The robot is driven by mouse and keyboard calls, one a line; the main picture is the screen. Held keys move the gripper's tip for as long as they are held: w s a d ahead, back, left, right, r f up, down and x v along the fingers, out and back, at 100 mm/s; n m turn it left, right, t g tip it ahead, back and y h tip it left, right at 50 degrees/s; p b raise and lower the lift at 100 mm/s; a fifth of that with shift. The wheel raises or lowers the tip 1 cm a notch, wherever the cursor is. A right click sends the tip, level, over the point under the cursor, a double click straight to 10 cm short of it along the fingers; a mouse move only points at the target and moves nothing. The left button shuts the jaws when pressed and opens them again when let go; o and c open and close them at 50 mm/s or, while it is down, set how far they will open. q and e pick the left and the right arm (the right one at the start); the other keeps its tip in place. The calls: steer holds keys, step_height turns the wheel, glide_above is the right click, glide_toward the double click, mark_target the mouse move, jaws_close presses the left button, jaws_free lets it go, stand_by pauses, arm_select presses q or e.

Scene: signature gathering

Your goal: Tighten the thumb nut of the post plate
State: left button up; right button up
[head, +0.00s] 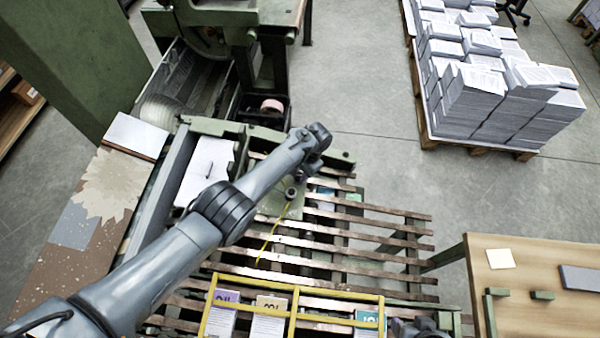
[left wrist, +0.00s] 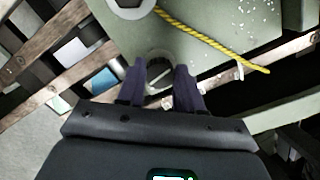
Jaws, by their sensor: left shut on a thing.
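The green post plate (head: 268,208) lies on the slatted bed in the head view, with a dark round post (head: 291,193) standing on it. The plate (left wrist: 215,40) fills the top of the left wrist view, with the post's round base (left wrist: 131,5) at the top edge. My left gripper (left wrist: 160,72) has its two dark fingers on either side of a small dark round thumb nut (left wrist: 158,62) at the plate's near edge, shut on it. The nut is partly hidden by the fingers. In the head view my left forearm hides the fingers. My right gripper's fingers do not show.
A yellow cord (head: 270,240) runs from the plate across the slats. A yellow frame (head: 293,312) holds several printed booklets at the front. A wooden table (head: 530,300) stands at the right. Paper stacks (head: 475,90) sit on a pallet behind. Dark grey parts of my right arm show at the bottom edge.

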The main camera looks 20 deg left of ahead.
arm_select(q)
steer(key=shift+m, duration=1.1)
steer(key=o, duration=1)
steer(key=shift+o, duration=0.2)
steer(key=shift+r, duration=0.1)
steer(key=p+v, duration=0.4)
steer(key=v, duration=0.6)
steer(key=shift+r, duration=0.35)
steer(key=shift+d, duration=0.15)
